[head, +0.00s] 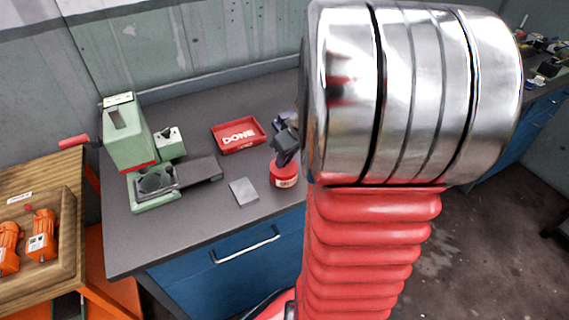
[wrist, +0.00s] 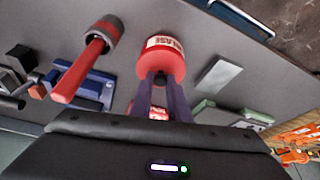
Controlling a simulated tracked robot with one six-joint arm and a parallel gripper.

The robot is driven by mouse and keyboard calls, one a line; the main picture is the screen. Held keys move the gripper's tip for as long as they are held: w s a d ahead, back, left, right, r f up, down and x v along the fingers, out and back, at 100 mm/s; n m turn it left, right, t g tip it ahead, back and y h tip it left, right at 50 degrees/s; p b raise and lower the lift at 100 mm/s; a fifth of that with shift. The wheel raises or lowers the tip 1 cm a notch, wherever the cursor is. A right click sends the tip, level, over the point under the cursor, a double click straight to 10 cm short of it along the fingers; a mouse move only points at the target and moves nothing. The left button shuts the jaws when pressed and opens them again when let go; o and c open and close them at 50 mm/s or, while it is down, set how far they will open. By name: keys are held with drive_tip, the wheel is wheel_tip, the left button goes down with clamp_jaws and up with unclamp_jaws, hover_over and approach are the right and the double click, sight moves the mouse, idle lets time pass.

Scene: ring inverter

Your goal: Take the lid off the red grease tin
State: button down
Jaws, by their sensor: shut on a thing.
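The red grease tin (head: 285,181) stands upright on the dark bench near its front edge. Its white label shows in the wrist view (wrist: 165,43). The red lid (wrist: 161,66) faces my wrist camera and has a small dark knob at its middle. My gripper (wrist: 161,80) points down over the tin, its two fingers shut on the lid's knob. In the head view my gripper (head: 284,157) is right above the tin, partly hiding its top. I cannot tell whether there is a gap between lid and tin.
A red DONE tray (head: 258,145) lies behind the tin. A grey plate (head: 243,191) lies to its left, with a green press (head: 128,135) beyond. The wrist view shows a red-handled tool (wrist: 78,76) and a blue fixture (wrist: 97,88) close by. My arm hides the bench's right side.

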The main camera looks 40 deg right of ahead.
drive_tip(key=shift+r, duration=0.1)
wheel_tip(320, 180, up, 10)
idle(0.5)
drive_tip(key=shift+a+f, duration=0.1)
drive_tip(key=shift+f, duration=0.1)
idle(0.3)
